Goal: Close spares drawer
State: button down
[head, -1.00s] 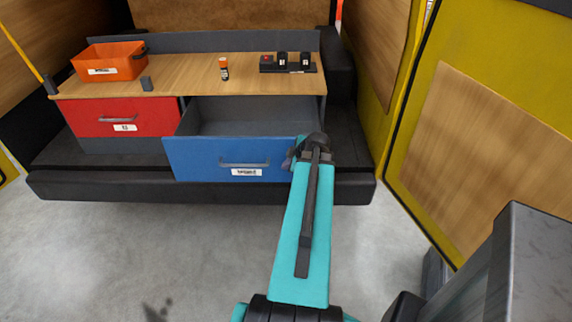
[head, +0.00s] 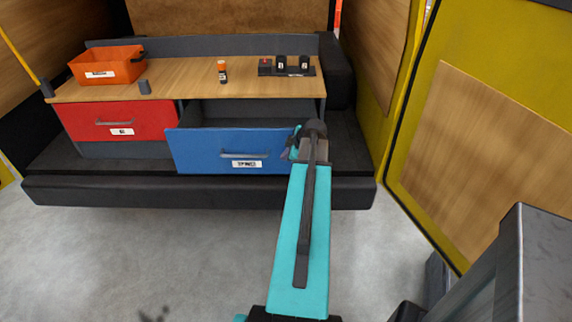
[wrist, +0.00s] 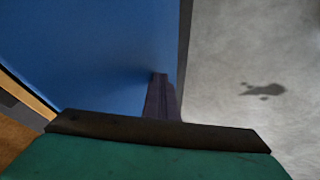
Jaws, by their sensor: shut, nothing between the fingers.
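The blue drawer (head: 205,152), with a grey bar handle and a white label, stands partly open under the right side of the wooden worktop. Its dark inside shows behind the front panel. My gripper (head: 291,148) is at the right end of the blue front. In the wrist view the shut fingers (wrist: 160,84) meet or nearly meet the blue panel, close to its edge. Nothing shows between them. The exact contact at the tips is hard to tell.
A red drawer (head: 85,121) sits shut at the left. On the worktop (head: 185,80) are an orange bin (head: 120,72), a small orange-capped bottle (head: 222,72) and a dark rack (head: 290,71). A yellow-framed panel (head: 480,150) stands at the right.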

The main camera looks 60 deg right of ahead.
jog(key=w+d+b, duration=0.3)
jog(key=w+d, duration=0.3)
jog(key=d, duration=0.4)
jog(key=w+d+b, duration=0.4)
jog(key=w+d, duration=0.2)
jog(key=d, duration=0.4)
jog(key=shift+w+d, duration=0.35)
jog(key=shift+w, duration=0.05)
jog(key=shift+r, duration=0.2)
jog(key=s+a+r, duration=0.2)
jog(key=s+a+r+b, duration=0.1)
jog(key=s+a+r, duration=0.1)
jog(key=s+r, duration=0.1)
jog(key=s+a+r+b, duration=0.1)
jog(key=s+a+r, duration=0.1)
jog(key=s, duration=0.1)
jog(key=shift+r, duration=0.3)
dwell(0.6)
